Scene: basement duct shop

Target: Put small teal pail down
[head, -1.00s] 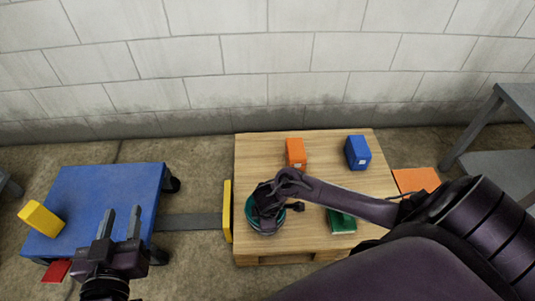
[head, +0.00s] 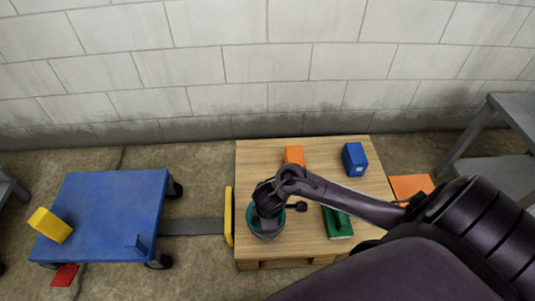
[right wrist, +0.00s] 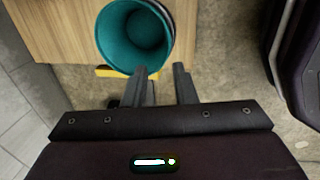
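The small teal pail (head: 266,234) stands upright on the wooden pallet top (head: 300,228), near its front left corner. In the right wrist view, I look into the open mouth of the pail (right wrist: 135,35). My right gripper (head: 268,212) is over the pail and hides part of it in the head view. In the right wrist view, my right gripper's two fingers (right wrist: 165,68) are apart with a clear gap, at the pail's near rim. The left finger overlaps the rim; whether it touches is unclear. My left gripper is out of view.
An orange block (head: 293,156), a blue block (head: 355,159) and a green item (head: 338,223) are on the pallet. A yellow bar (head: 229,217) stands along its left edge. A blue cart (head: 105,205) with a yellow block (head: 49,225) stands left. Grey shelving (head: 490,170) is right.

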